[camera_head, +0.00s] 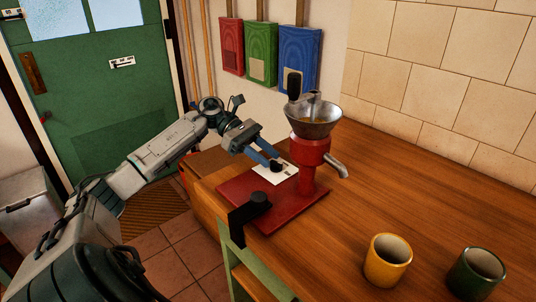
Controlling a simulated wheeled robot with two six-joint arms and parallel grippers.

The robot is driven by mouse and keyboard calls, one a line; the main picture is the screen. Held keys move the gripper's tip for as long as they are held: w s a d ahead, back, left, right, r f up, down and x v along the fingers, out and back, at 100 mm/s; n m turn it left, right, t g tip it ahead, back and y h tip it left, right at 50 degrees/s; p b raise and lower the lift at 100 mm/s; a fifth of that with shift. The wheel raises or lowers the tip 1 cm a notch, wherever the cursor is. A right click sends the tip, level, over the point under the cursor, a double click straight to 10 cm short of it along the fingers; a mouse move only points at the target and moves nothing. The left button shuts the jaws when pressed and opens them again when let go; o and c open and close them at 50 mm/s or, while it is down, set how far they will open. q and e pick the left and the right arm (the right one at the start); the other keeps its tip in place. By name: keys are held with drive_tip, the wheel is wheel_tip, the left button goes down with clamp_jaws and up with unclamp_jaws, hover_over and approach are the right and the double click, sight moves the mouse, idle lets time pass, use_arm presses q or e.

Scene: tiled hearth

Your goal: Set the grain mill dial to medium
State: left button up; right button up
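The grain mill stands on the wooden counter, with a red body (309,150), a metal hopper (315,121) and a red base plate (236,190). A white card with small dark marks (288,172), which looks like the dial's scale, lies beside the body. A small black part, perhaps the dial's knob, is at its upper edge. My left gripper (273,160) reaches in from the left, its two blue fingers pointing down at this black part. Whether they touch or grip it is unclear. The dial's setting is too small to read. My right gripper is out of view.
A black clamp (249,217) sits at the counter's front edge. A yellow cup (388,262) and a green cup (476,273) stand front right. The mill's black crank handle (294,86) rises above the hopper. The counter (425,205) right of the mill is clear.

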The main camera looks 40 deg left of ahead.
use_arm(q)
drive_tip(key=shift+w+d+f, duration=0.1)
drive_tip(key=shift+d+f, duration=0.1)
drive_tip(key=shift+d, duration=0.25)
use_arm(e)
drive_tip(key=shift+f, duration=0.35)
use_arm(q)
drive_tip(key=shift+c, duration=0.2)
clamp_jaws()
drive_tip(key=shift+b, duration=0.3)
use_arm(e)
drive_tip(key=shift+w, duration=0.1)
